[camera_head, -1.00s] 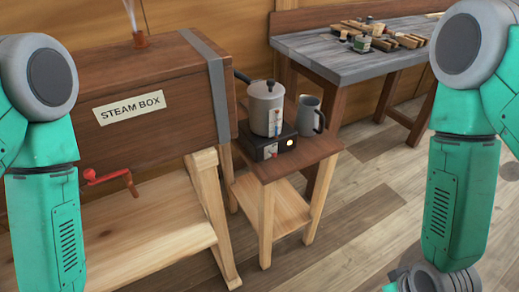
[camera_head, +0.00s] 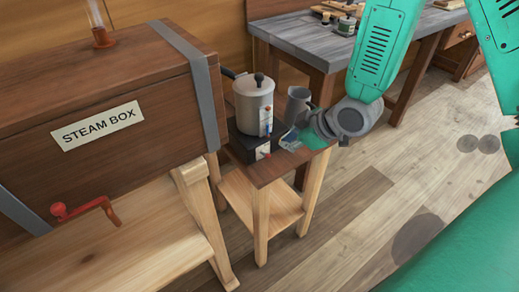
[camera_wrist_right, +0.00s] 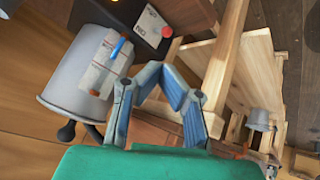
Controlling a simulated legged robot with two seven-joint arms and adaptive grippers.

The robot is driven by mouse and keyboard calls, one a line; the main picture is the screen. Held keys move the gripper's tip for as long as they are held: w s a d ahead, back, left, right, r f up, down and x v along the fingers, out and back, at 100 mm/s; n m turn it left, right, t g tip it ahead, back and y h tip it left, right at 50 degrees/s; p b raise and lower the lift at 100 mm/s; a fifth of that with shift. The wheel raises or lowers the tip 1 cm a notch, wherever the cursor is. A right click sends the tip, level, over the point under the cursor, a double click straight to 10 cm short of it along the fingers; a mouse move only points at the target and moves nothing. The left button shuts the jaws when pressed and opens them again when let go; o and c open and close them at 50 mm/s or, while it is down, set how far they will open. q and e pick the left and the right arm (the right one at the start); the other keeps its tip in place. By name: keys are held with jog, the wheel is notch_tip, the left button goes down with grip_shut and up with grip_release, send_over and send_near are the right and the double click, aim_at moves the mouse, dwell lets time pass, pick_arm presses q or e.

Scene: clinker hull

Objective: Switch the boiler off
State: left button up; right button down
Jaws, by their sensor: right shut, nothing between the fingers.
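The boiler is a grey lidded pot (camera_head: 253,104) on a black base (camera_head: 243,146), standing on a small wooden stand beside the steam box. The base's front has a white panel with a small red switch (camera_head: 264,152). In the right wrist view, the pot (camera_wrist_right: 72,72) is at left, and the red switch (camera_wrist_right: 167,31) is on the panel at top. My right gripper (camera_head: 285,141) is shut and empty, right of the switch and close to the base's front. It covers the place of the lamp. It also shows in the right wrist view (camera_wrist_right: 174,78). My left gripper is out of view.
The steam box (camera_head: 110,120) with a red crank (camera_head: 85,210) is at left. A workbench (camera_head: 310,40) stands behind. The floor at right is clear.

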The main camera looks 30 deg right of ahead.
aim_at(255, 154)
jog(key=b+x, duration=0.1)
jog(key=x, duration=0.8)
jog(key=shift+w+a+f, duration=0.1)
jog(key=shift+w+f, duration=0.05)
jog(key=shift+f, duration=0.1)
jog(key=shift+w+f, duration=0.1)
jog(key=shift+a, duration=0.3)
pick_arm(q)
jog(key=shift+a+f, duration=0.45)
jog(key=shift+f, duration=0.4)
pick_arm(e)
jog(key=shift+a, duration=0.15)
jog(key=shift+w, duration=0.1)
